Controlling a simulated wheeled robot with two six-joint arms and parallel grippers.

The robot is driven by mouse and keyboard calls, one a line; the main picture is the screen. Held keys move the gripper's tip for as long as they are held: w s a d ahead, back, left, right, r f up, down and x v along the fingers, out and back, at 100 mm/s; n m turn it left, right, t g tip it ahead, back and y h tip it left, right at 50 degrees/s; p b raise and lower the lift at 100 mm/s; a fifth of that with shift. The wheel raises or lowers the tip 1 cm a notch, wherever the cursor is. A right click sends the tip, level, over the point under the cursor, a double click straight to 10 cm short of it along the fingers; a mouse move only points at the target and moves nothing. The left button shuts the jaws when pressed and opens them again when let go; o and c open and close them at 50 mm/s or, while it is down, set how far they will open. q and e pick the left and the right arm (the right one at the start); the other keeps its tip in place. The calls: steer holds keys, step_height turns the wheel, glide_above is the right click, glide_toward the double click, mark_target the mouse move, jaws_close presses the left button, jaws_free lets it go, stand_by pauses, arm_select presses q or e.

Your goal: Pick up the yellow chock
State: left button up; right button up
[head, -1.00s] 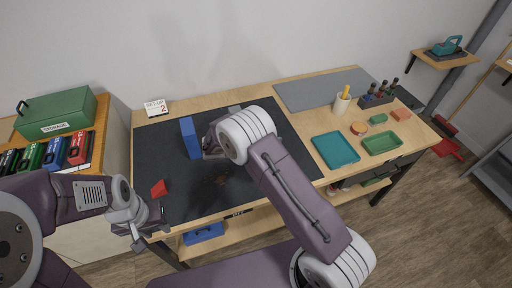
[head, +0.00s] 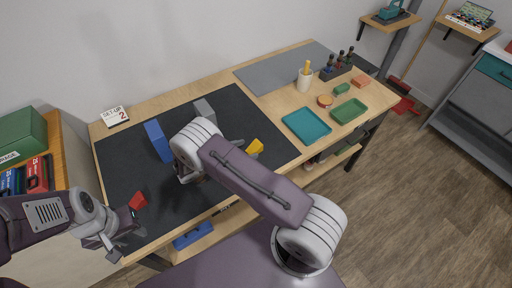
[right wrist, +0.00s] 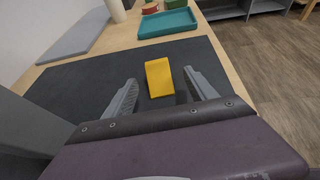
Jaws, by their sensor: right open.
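The yellow chock (head: 255,147) lies on the black mat (head: 222,100), to the right of my right forearm in the head view. In the right wrist view the chock (right wrist: 158,77) shows between the two fingers, around their tips. My right gripper (right wrist: 160,78) is open, with a gap visible on both sides of the chock. In the head view my right forearm hides most of this gripper. My left gripper (head: 118,240) is at the mat's front left corner, near a red chock (head: 138,200); its jaws are unclear.
A blue block (head: 157,140) and a grey block (head: 204,110) stand on the mat behind my right arm. A teal tray (head: 306,126), a green tray (head: 348,111) and a cup (head: 304,80) are to the right.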

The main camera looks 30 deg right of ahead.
mark_target(256, 145)
steer(key=x, duration=0.4)
steer(key=shift+w+d+f+p, duration=0.15)
steer(key=shift+w+d+p, duration=0.1)
steer(key=shift+p, duration=0.05)
steer(key=shift+a, duration=0.1)
jaws_close()
steer(key=r, duration=0.4)
steer(key=shift+d+r, duration=0.3)
steer(key=shift+r, duration=0.05)
steer(key=s+d+r, duration=0.2)
steer(key=d+r, duration=0.4)
steer(key=d, duration=0.5)
steer(key=shift+s+r, duration=0.15)
steer(key=shift+r, duration=0.05)
